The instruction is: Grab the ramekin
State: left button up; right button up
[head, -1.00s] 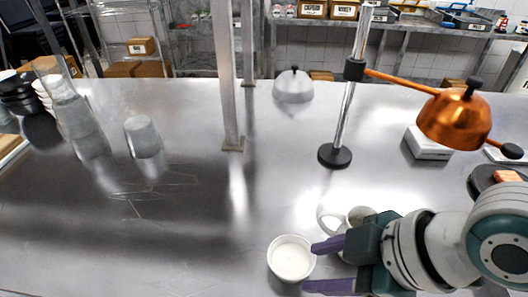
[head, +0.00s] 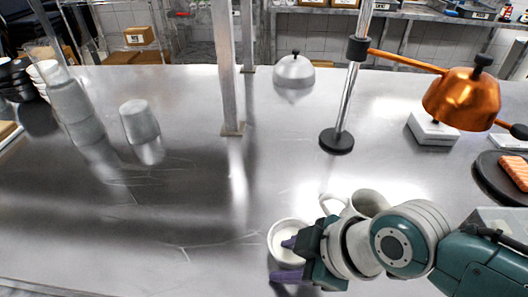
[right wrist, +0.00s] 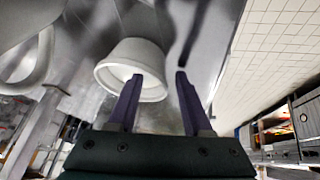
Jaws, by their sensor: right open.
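The ramekin (head: 283,229) is a small white round cup standing upright on the steel counter, near the front middle in the head view. It also shows in the right wrist view (right wrist: 118,53), up close. My right gripper (head: 280,260) is at the ramekin, its purple fingers open. In the right wrist view the gripper (right wrist: 159,77) has one finger overlapping the ramekin's rim and the other to the right, past its edge. Whether a finger touches the ramekin I cannot tell. My arm hides part of its right side in the head view. My left gripper is out of view.
A pale mug (head: 369,202) stands just behind my right wrist. A lamp stand (head: 336,141) with a copper dome (head: 463,98) is further back. A grey dome lid (head: 294,70) and a metal post (head: 225,75) stand beyond.

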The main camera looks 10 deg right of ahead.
jog(key=shift+c, duration=0.3)
grip_shut()
dwell(1.1)
